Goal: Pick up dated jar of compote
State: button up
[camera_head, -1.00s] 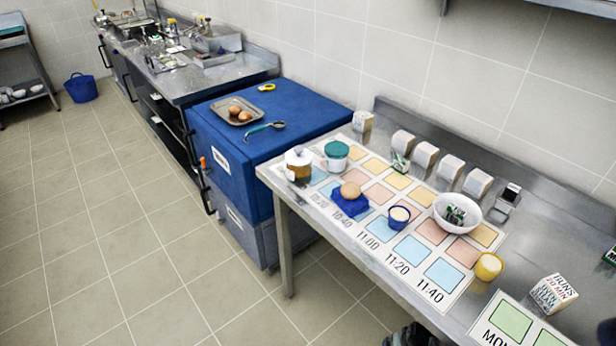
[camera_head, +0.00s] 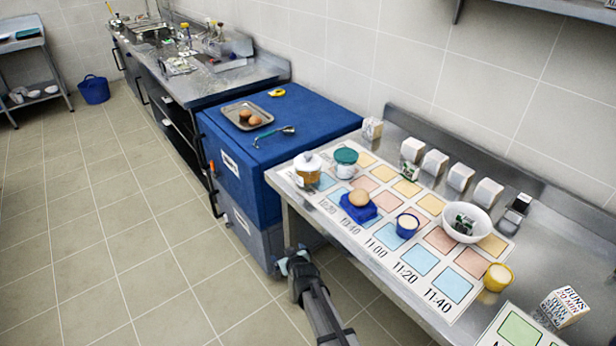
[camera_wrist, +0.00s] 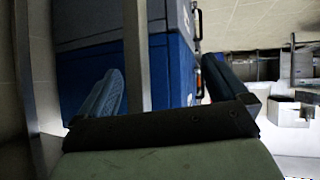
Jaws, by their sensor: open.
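A jar with a white lid and amber contents (camera_head: 308,170) stands upright at the far left end of the chart on the steel table. A white jar with a green lid (camera_head: 345,163) stands beside it. I cannot read a date on either, nor tell which holds compote. My gripper (camera_head: 293,260) is beside the table's left front edge, lower than the tabletop and apart from both jars. In the wrist view my gripper (camera_wrist: 165,80) is open and empty, with its two blue fingers apart. No jar shows in the wrist view.
The steel table's edge and leg (camera_head: 287,228) are close to my gripper. A blue cabinet (camera_head: 225,160) stands behind. On the chart are a bun on a blue stand (camera_head: 359,203), a blue cup (camera_head: 407,225) and a white bowl (camera_head: 466,222).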

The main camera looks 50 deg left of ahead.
jog(key=s+a+r+n+y, duration=0.3)
jog(key=s+a+r, duration=0.6)
jog(key=s+a, duration=0.15)
notch_tip(320, 180, up, 29)
jog(key=n+t+y, duration=0.1)
jog(key=n+y, duration=0.3)
jog(key=n, duration=2.8)
send_over(314, 174)
jog(key=d, duration=0.3)
jog(key=f, duration=0.4)
jog(key=s+f, duration=0.1)
jog(key=f, duration=0.2)
jog(key=shift+d, duration=0.1)
jog(key=shift+w+a+f, duration=0.15)
jog(key=shift+a+f, duration=0.05)
jog(key=shift+a, duration=0.05)
jog(key=shift+x, duration=3.5)
jog(key=shift+r, duration=0.1)
